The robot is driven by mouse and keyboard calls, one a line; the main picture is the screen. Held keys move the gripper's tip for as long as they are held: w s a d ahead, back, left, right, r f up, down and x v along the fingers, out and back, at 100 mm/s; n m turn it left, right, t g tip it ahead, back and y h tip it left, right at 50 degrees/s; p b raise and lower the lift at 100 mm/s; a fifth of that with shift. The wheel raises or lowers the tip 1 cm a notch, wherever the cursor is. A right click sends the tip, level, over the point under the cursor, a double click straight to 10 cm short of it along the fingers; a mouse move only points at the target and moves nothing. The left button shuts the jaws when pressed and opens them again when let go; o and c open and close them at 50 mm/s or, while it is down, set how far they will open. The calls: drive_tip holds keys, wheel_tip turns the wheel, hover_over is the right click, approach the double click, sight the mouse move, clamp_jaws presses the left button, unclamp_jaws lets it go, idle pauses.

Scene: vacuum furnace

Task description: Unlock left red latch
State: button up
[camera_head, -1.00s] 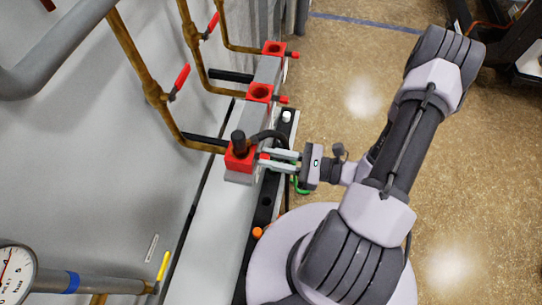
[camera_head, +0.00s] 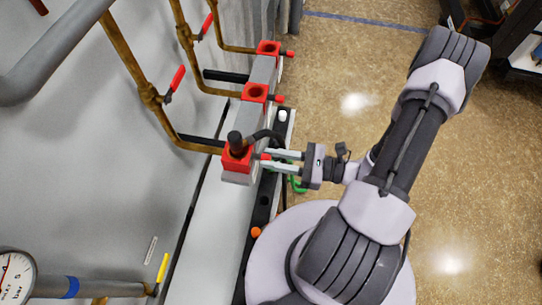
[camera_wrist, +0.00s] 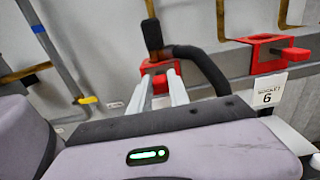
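The left red latch (camera_wrist: 160,84) is a small red tab on the front of a red socket block, which has a black plug and hose in it. In the head view this is the nearest red block (camera_head: 236,160), its tab (camera_head: 266,157) pointing right. My gripper (camera_head: 266,160) has two pale fingers, which also show in the wrist view (camera_wrist: 163,84). They are parted, one on each side of the tab. I cannot tell whether they touch it. The fingertips are close to the block, with nothing visibly clamped.
Two more red sockets stand farther along the rail, a middle one (camera_head: 255,92) and a far one (camera_head: 268,48). The black hose (camera_wrist: 205,70) curves right of the plug, close to my fingers. Brass pipes (camera_head: 128,55) run along the grey wall. Open floor (camera_head: 350,80) lies to the right.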

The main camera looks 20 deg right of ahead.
drive_tip(key=o, duration=0.3)
drive_tip(key=p+v, duration=0.3)
drive_tip(key=v, duration=1.4)
drive_tip(key=shift+s+d, duration=0.15)
drive_tip(key=shift+d, duration=0.05)
drive_tip(key=shift+r, duration=0.1)
